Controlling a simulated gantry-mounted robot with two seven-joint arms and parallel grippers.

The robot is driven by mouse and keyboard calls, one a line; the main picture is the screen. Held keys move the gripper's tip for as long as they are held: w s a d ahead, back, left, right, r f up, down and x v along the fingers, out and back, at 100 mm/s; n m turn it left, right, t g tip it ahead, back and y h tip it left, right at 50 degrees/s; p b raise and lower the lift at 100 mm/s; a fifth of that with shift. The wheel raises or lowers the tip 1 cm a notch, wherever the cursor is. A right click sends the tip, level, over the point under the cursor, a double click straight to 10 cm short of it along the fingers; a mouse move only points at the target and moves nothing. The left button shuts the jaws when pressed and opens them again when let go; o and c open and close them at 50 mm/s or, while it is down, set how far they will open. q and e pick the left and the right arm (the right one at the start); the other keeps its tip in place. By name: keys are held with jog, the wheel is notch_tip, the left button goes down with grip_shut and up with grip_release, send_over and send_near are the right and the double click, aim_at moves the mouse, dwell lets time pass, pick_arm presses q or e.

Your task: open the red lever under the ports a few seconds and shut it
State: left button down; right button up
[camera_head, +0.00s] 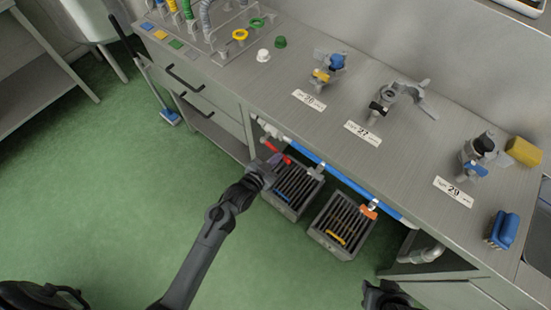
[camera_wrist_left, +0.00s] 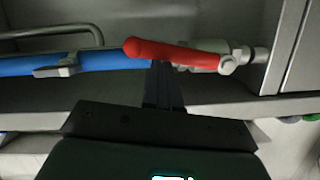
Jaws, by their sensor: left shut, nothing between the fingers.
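The red lever (camera_head: 271,146) sits on the pipe under the bench's front edge, partly hidden by my left gripper (camera_head: 268,167) in the head view. In the left wrist view the red lever (camera_wrist_left: 178,53) lies nearly along the blue pipe (camera_wrist_left: 95,62), its rounded free end to the left. My left gripper (camera_wrist_left: 163,85) is shut and empty, its fingertips at the lower edge of the lever, left of its middle. I cannot tell whether they touch. A dark part of my right arm (camera_head: 385,297) shows at the bottom edge; its fingers cannot be made out.
Two slatted crates (camera_head: 293,188) (camera_head: 342,226) stand below the pipe. An orange lever (camera_head: 368,212) is farther right on the pipe. The bench top (camera_head: 400,140) carries valves, number labels and a blue brush (camera_head: 503,230). Green floor at the left is mostly clear.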

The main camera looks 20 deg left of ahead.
pick_arm(q)
jog(key=shift+f+m+y, duration=0.3)
jog(key=shift+f+m, duration=0.1)
